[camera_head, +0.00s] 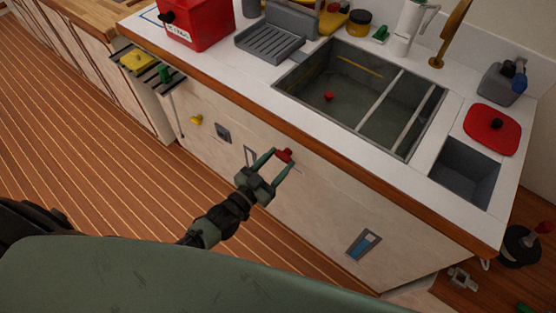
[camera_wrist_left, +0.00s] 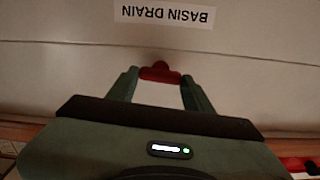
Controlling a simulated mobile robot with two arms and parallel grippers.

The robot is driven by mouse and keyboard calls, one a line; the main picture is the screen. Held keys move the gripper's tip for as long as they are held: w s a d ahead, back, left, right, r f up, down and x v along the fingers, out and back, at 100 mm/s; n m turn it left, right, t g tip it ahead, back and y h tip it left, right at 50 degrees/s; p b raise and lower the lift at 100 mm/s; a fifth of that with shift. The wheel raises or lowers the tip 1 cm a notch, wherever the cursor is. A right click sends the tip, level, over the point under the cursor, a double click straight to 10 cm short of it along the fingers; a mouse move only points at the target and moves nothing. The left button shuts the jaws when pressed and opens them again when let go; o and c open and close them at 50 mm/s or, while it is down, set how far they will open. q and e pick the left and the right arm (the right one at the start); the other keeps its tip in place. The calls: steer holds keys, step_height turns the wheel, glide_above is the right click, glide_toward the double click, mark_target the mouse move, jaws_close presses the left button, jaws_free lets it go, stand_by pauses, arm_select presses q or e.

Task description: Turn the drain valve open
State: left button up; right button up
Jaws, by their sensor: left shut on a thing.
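The drain valve's red handle (camera_head: 284,155) is on the front of the white sink cabinet, below the basin. It also shows in the left wrist view (camera_wrist_left: 160,73), just beside an upside-down "BASIN DRAIN" label (camera_wrist_left: 165,14). My left gripper (camera_head: 278,157) is shut on the red handle, with one finger at each end of it. In the wrist view the handle lies crosswise between the fingertips. The valve body behind the handle is mostly hidden. My right gripper is not in view.
Above is the counter with a grey sink basin (camera_head: 310,107) holding a small red object (camera_head: 328,96). A yellow knob (camera_head: 196,119) and a blue-and-white gauge panel (camera_head: 364,246) are on the cabinet front. A slatted rack (camera_head: 150,68) juts out at left. Wooden floor is clear at left.

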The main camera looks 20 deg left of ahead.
arm_select(q)
steer(key=m, duration=0.4)
steer(key=shift+d+p, duration=0.1)
steer(key=shift+p, duration=0.25)
steer(key=m, duration=0.4)
steer(key=shift+s+f+m, duration=0.1)
steer(key=shift+f+m, duration=0.05)
steer(key=shift+m, duration=0.25)
steer(key=m, duration=0.3)
steer(key=shift+f+b, duration=0.1)
steer(key=shift+b, duration=0.3)
steer(key=shift+d+m+b, duration=0.1)
steer(key=shift+m+b, duration=0.45)
steer(key=shift+m, duration=1.95)
steer(key=o, duration=1.4)
steer(key=v, duration=0.8)
steer(key=shift+b, duration=0.4)
